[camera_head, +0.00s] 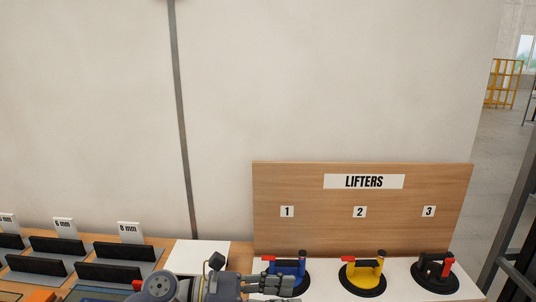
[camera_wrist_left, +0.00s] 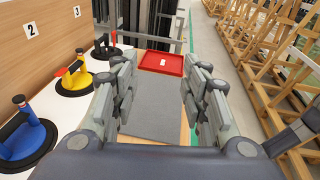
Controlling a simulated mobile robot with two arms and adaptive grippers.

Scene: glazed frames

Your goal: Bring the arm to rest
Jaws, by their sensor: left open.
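My left gripper (camera_head: 275,286) shows at the bottom of the head view, pointing right, in front of the blue lifter. In the left wrist view its two fingers (camera_wrist_left: 162,72) are spread apart with nothing between them. The arm behind the gripper is partly cut off by the lower edge of the head view. My right gripper is in neither view.
The blue (camera_head: 291,268), yellow (camera_head: 365,273) and black-and-red (camera_head: 435,273) lifters stand before a wooden LIFTERS board (camera_head: 325,225). Black slotted racks (camera_head: 58,246) stand at left. A red tray (camera_wrist_left: 162,62) lies beyond a grey mat (camera_wrist_left: 155,108). Wooden frames (camera_wrist_left: 275,60) stand right.

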